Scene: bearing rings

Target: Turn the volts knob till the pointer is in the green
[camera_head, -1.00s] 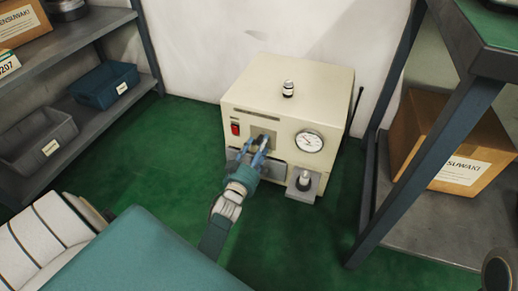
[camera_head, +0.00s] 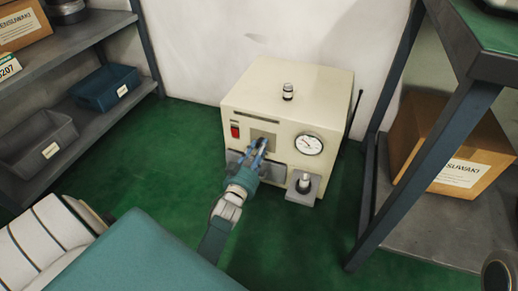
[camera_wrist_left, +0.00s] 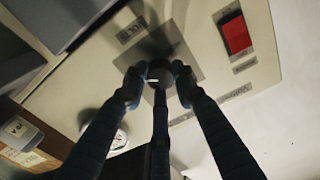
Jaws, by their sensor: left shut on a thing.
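The cream bench unit (camera_head: 290,82) stands on the green floor against the wall. Its round white gauge (camera_head: 308,144) is on the front at right; the dark pointer is too small to read against any green band. The dark volts knob (camera_wrist_left: 158,73), with a white mark pointing left, is on a grey plate (camera_wrist_left: 186,62) in the left wrist view. My left gripper (camera_head: 261,146) is at the unit's front, and in the left wrist view its fingers (camera_wrist_left: 158,82) are shut on the knob from both sides. In the head view the gripper hides the knob.
A red switch (camera_head: 235,131) is left of the plate. Shelves stand left and a bench frame (camera_head: 440,150) right.

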